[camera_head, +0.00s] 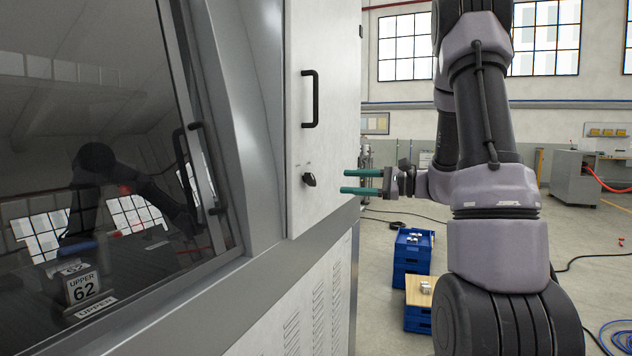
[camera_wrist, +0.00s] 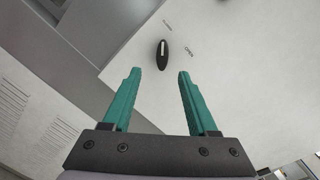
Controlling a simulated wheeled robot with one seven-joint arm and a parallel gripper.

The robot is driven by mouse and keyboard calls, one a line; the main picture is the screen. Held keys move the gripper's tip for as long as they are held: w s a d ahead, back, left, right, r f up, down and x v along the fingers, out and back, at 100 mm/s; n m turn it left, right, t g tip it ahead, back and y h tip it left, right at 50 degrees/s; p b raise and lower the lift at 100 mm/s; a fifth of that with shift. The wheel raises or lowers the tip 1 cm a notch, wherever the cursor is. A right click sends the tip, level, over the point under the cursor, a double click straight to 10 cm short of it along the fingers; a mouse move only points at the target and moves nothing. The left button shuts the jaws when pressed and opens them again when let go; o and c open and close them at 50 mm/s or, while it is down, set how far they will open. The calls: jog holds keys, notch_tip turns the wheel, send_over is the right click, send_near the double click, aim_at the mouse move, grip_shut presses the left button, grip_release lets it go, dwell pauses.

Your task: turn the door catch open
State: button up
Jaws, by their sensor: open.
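The door catch (camera_head: 309,179) is a small black knob on the white door panel (camera_head: 330,60), below a black bar handle (camera_head: 310,99). In the wrist view the catch (camera_wrist: 162,54) is an upright dark oval with a pale line along it. Small labels flank it; the right one (camera_wrist: 189,52) seems to read OPEN, and the left one is too small to read. My gripper (camera_head: 344,181) is open and empty, with two green fingers pointing at the panel.
A large dark window (camera_head: 90,150) with its own black handle (camera_head: 196,168) fills the left. A grey frame edge (camera_head: 250,110) stands beside the panel. Blue crates (camera_head: 412,255) and a wooden-topped box (camera_head: 419,291) stand on the floor behind.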

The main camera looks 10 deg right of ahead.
aim_at(314, 180)
jog(key=x, duration=1)
jog(key=shift+w+a, duration=0.1)
jog(key=shift+w, duration=0.3)
grip_shut()
